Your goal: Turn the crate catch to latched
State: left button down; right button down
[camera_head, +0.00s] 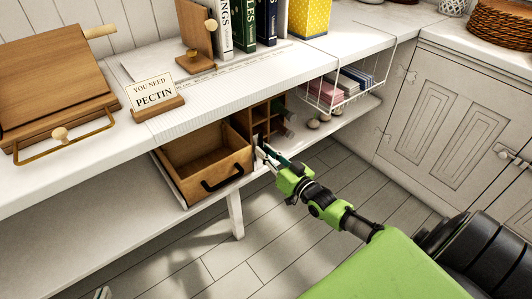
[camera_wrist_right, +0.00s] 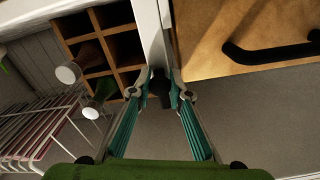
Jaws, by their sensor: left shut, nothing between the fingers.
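The wooden crate (camera_head: 236,165) with a black handle sits under the counter; its front and handle (camera_wrist_right: 262,53) fill the upper right of the right wrist view. A small dark catch (camera_wrist_right: 160,85) is on the white upright beside the crate. My right gripper (camera_head: 264,157) reaches it from the front; in the right wrist view its fingertips (camera_wrist_right: 161,78) close on both sides of the catch. The fingers hide part of the catch, and I cannot read its turn angle. Only a bit of my left gripper (camera_head: 103,293) shows at the bottom left edge.
A wooden cubby rack (camera_head: 264,120) with bottles stands right of the crate, and a white wire basket (camera_head: 340,93) hangs beyond it. A pectin sign (camera_head: 155,95) and a wooden box (camera_head: 55,80) stand on the counter. The floor in front is clear.

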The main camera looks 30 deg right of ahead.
jog(key=shift+r+n+p, duration=0.15)
jog(key=shift+n+p, duration=0.65)
jog(key=shift+n, duration=0.4)
jog(key=n+p, duration=0.1)
jog(key=n, duration=0.2)
jog(key=shift+n, duration=0.3)
jog(key=n+p, duration=0.1)
jog(key=n, duration=0.1)
jog(key=shift+n, duration=0.4)
jog(key=n, duration=0.2)
jog(key=shift+d+n+p, duration=0.1)
jog(key=shift+n+p, duration=0.2)
jog(key=shift+p, duration=0.05)
jog(key=n, duration=0.2)
jog(key=shift+n, duration=0.3)
pick_arm(q)
jog(key=s+a+f+g+y, duration=0.1)
jog(key=s+a+f+g, duration=0.1)
jog(key=s, duration=0.5)
jog(key=s+a+f+g, duration=0.2)
jog(key=s+f+g, duration=0.1)
jog(key=s+g, duration=0.2)
jog(key=shift+s+a+f+y, duration=0.3)
jog(key=shift+s+y, duration=0.1)
jog(key=shift+s, duration=0.45)
pick_arm(e)
jog(key=shift+n, duration=2)
